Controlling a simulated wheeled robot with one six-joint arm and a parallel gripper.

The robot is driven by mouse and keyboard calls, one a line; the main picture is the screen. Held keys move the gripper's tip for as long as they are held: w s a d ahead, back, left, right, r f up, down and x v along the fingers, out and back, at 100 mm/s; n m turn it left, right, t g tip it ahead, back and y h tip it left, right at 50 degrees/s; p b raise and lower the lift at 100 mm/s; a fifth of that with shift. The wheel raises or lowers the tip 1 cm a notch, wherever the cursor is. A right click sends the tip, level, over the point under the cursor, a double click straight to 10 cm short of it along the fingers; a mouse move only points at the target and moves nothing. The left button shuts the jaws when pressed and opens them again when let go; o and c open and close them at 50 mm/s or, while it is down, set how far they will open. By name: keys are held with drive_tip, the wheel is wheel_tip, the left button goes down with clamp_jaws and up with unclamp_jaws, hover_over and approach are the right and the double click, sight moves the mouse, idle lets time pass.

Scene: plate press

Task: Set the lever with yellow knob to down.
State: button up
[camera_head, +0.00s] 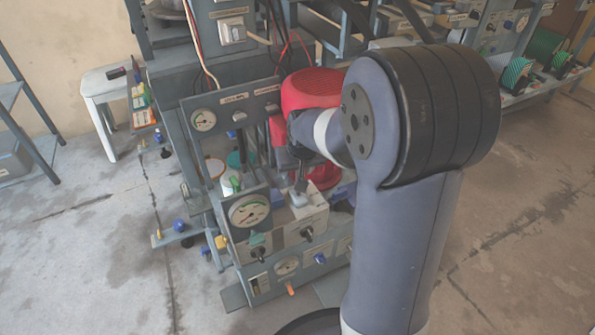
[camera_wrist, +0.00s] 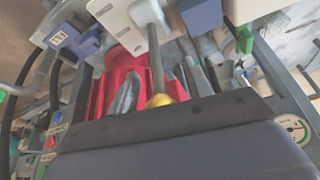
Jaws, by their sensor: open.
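In the wrist view the yellow knob (camera_wrist: 159,101) shows just beyond the edge of my gripper's dark body, partly hidden by it. Its grey lever rod (camera_wrist: 156,65) runs from the knob up to a white box (camera_wrist: 125,22). My gripper (camera_wrist: 160,88) is open, with one grey finger to either side of the rod and knob. I cannot tell whether a finger touches the knob. In the head view my arm reaches over the press, and the yellow knob cannot be made out there; the white box (camera_head: 308,216) stands below my wrist.
A red round part (camera_head: 315,88) is behind my wrist. A large gauge (camera_head: 249,211) and a smaller gauge (camera_head: 204,120) are to the left. Blue blocks (camera_wrist: 200,15) are close to the lever's box. A white stool (camera_head: 104,88) stands on the left; floor is open at right.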

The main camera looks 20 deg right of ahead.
drive_tip(key=shift+c, duration=0.5)
clamp_jaws()
